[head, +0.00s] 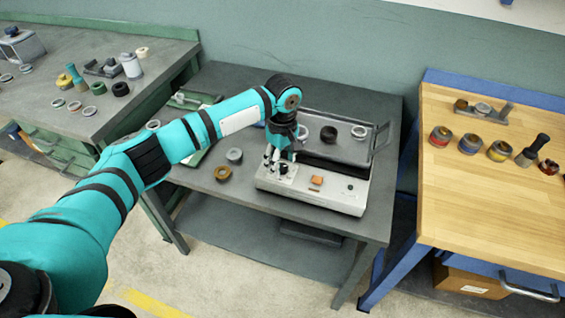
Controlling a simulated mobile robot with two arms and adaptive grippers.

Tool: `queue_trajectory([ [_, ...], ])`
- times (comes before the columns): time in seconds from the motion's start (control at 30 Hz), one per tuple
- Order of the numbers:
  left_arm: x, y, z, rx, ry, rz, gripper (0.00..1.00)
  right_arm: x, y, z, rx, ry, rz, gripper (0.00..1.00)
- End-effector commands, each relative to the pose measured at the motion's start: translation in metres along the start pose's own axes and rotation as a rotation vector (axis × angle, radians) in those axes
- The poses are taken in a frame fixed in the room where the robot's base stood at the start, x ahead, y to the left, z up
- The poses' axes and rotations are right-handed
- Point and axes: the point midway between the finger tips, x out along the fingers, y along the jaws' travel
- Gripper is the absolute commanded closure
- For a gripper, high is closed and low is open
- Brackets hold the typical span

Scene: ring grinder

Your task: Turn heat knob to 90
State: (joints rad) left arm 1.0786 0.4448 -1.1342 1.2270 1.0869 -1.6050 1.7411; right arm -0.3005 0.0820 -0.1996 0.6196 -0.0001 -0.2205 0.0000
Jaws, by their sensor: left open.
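The light grey machine (335,197) sits on the middle dark table. A small black knob (284,169), seemingly the heat knob, is on a pale plate at the left of its front panel. My left gripper (276,158) is open and points down, with its fingers close to the knob. The fingers partly cover that area, so I cannot tell whether they touch the knob. The knob's marks and angle are too small to read. My right gripper is not in view.
An orange switch (317,180) is right of the knob. A dark tray (340,149) with rings stands behind the panel. A brown ring (222,173) and a grey ring (234,155) lie to the left. A wooden bench (480,190) is at the right.

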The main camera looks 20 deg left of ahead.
Motion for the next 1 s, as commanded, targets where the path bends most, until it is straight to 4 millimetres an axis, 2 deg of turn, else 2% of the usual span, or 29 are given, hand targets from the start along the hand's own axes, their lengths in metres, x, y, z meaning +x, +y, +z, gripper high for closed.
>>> queue_trajectory([
  [0.2,0.015,0.0,0.0,0.001,0.001,0.0,0.47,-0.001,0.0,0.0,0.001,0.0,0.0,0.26],
  [0.47,0.017,0.0,0.0,0.001,0.001,0.001,0.47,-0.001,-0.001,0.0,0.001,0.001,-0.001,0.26],
  [0.87,0.016,0.0,0.0,0.001,0.001,0.0,0.98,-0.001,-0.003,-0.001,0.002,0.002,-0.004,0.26],
  [1.0,0.016,0.0,0.0,0.004,0.0,0.0,1.0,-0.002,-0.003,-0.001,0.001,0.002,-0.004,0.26],
])
